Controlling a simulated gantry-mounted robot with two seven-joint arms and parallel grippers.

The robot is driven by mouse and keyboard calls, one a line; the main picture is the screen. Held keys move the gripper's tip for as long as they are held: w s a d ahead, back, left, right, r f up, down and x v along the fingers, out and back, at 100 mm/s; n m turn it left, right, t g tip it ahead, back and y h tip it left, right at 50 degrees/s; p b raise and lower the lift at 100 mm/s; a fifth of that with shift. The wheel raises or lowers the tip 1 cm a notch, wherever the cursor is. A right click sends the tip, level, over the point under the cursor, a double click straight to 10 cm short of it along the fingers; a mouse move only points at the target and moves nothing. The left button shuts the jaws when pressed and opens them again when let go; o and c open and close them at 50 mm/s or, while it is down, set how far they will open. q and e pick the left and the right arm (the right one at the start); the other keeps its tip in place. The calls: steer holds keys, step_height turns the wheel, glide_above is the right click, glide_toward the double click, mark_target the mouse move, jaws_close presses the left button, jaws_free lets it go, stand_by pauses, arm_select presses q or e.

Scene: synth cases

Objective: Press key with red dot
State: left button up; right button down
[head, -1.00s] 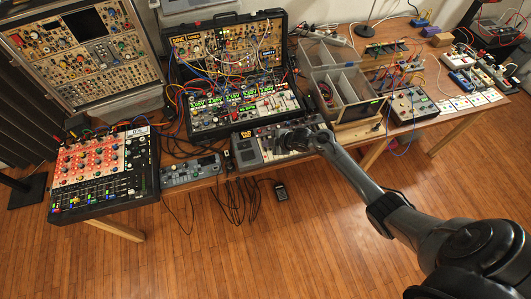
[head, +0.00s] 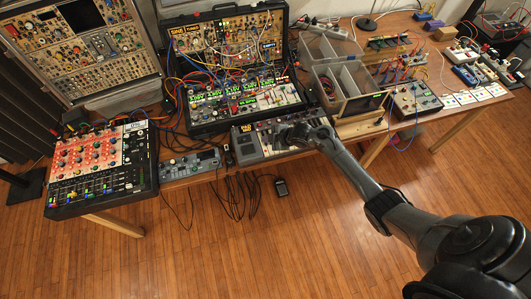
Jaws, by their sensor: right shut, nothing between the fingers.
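A small grey keyboard device (head: 247,149) with a dark, yellow-lettered panel at its left end sits at the front edge of the table. My right gripper (head: 284,133) is over the middle of this device, low and close to its top. The gripper is shut and holds nothing. It hides part of the device's key area. I cannot make out a red dot on any key at this size, and I cannot tell whether the fingertips touch a key. My left gripper is not in view.
A red-panelled mixer (head: 92,158) stands at the left, with a small grey unit (head: 190,165) beside the keyboard device. An open synth case (head: 228,98) with patch cables is behind. Clear plastic bins (head: 338,72) stand to the right. Cables hang off the front edge.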

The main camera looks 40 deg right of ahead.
steer(key=b, duration=0.3)
glide_above(267, 152)
step_height(267, 152, down, 4)
steer(key=shift+s+f, duration=0.1)
steer(key=shift+f+b, duration=0.9)
steer(key=shift+f, duration=0.2)
stand_by(0.4)
steer(key=shift+f, duration=0.15)
stand_by(0.4)
steer(key=shift+f, duration=0.25)
steer(key=shift+f+b, duration=0.1)
steer(key=shift+b, duration=0.2)
stand_by(0.3)
